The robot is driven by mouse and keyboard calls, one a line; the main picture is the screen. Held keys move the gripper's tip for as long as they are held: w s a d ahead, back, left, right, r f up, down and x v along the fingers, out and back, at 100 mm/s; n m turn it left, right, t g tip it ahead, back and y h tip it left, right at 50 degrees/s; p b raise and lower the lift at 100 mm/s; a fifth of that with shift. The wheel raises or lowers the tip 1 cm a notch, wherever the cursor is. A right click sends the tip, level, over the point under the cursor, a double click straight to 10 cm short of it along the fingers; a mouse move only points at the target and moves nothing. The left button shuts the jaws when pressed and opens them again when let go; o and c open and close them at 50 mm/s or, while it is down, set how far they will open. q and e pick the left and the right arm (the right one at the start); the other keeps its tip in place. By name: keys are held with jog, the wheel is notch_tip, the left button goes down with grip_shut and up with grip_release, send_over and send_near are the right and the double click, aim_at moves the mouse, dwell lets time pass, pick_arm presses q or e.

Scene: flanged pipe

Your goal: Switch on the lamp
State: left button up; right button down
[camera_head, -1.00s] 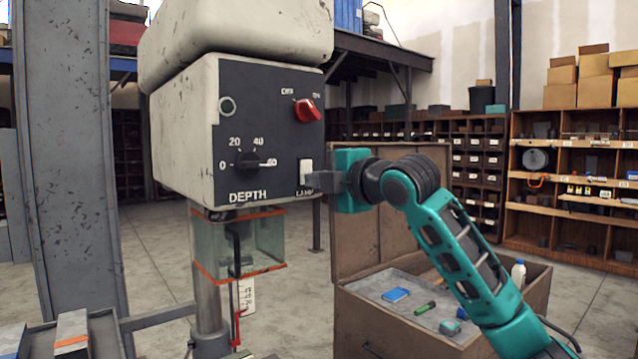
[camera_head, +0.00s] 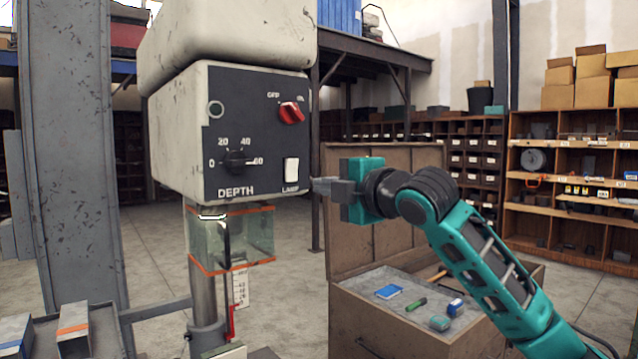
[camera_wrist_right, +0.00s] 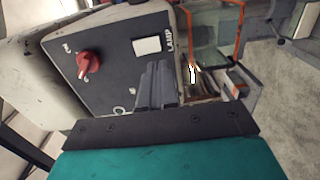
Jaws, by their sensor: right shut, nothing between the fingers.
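The white lamp switch (camera_head: 291,170) is on the dark front panel (camera_head: 262,140) of the drill press, above the word LAMP. It also shows clearly in the right wrist view (camera_wrist_right: 147,46). I cannot tell its exact rocker tilt. A bright white strip (camera_head: 212,216) shows under the machine head, at the top of the clear guard. My right gripper (camera_head: 322,186) is shut and empty, just right of the panel edge and slightly below the switch. In the wrist view its fingers (camera_wrist_right: 155,85) point toward the panel, with the switch beyond them. My left gripper is out of view.
A red knob (camera_head: 291,113) and a black depth dial (camera_head: 236,160) share the panel. The clear guard (camera_head: 240,240) with orange edges hangs below. An open wooden chest (camera_head: 400,325) with small items stands behind my right arm. A tray with blocks is lower left.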

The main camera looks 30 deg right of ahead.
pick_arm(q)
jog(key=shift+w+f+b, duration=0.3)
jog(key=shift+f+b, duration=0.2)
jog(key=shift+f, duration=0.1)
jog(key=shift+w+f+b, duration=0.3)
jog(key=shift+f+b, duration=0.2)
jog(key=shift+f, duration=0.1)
pick_arm(e)
jog(key=s+f, duration=0.1)
jog(key=s, duration=0.5)
jog(key=shift+d, duration=0.2)
jog(key=shift+f, duration=0.1)
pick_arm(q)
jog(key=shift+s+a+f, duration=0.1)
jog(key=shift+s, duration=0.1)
